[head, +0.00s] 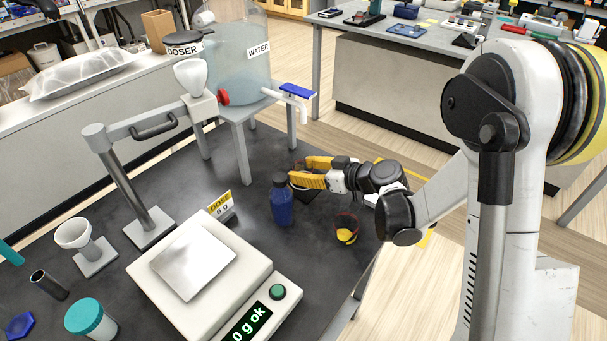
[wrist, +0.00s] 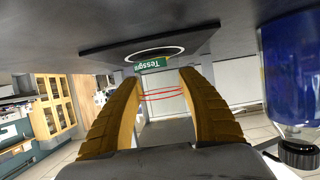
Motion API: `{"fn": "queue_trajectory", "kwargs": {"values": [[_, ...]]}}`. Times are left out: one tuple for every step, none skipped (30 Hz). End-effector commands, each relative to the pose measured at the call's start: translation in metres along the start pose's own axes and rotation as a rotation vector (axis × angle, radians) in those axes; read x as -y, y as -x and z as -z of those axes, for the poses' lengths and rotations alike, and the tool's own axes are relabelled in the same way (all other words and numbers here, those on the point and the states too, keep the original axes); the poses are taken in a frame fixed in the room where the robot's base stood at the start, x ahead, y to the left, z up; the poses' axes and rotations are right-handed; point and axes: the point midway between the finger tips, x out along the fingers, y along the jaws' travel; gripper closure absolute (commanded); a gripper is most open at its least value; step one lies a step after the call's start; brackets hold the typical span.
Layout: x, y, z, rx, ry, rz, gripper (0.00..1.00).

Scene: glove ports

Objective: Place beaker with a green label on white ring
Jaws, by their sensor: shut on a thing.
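My gripper (head: 291,174) reaches in from the right over the dark table, behind the blue bottle. In the wrist view its two yellow fingers (wrist: 162,95) are shut on a clear beaker with a green label (wrist: 154,65) and thin red lines; the lettering appears upside down. The white ring (wrist: 156,53) lies on a dark square plate just beyond the label. I cannot tell whether the beaker touches it. In the head view the beaker is barely discernible, and I cannot make out the ring.
A blue bottle (head: 281,203) with a dark cap stands close to the fingers, and also shows in the wrist view (wrist: 291,70). A small vessel with yellow contents (head: 346,229) stands in front of the arm. A scale (head: 160,262) and the water tank's stand (head: 243,108) are to the left.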

Motion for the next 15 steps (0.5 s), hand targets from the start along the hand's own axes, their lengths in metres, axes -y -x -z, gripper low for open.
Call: {"fn": "queue_trajectory", "kwargs": {"values": [[0.0, -0.0009, -0.0026, 0.0, 0.0, 0.0, 0.82], [0.0, -0.0006, -0.0019, 0.0, 0.0, 0.0, 0.82], [0.0, -0.0002, -0.0011, 0.0, 0.0, 0.0, 0.82], [0.0, 0.0, -0.0009, 0.0, 0.0, 0.0, 0.82], [0.0001, 0.0, -0.0007, 0.0, 0.0, 0.0, 0.82], [0.0, 0.0, -0.0007, 0.0, 0.0, 0.0, 0.82], [0.0, -0.0001, -0.0011, 0.0, 0.0, 0.0, 0.82], [0.0, -0.0004, -0.0019, 0.0, 0.0, 0.0, 0.82], [0.0, -0.001, -0.0033, 0.0, 0.0, 0.0, 0.82], [0.0, -0.0014, -0.0043, 0.0, 0.0, 0.0, 0.82], [0.0, -0.0018, -0.0052, 0.0, 0.0, 0.0, 0.82], [0.0, -0.0013, -0.004, 0.0, 0.0, 0.0, 0.4], [0.0, -0.0012, -0.0037, 0.0, 0.0, 0.0, 0.31], [0.0, -0.0012, -0.0036, 0.0, 0.0, 0.0, 0.31], [0.0, -0.0011, -0.0036, 0.0, 0.0, 0.0, 0.31]]}}
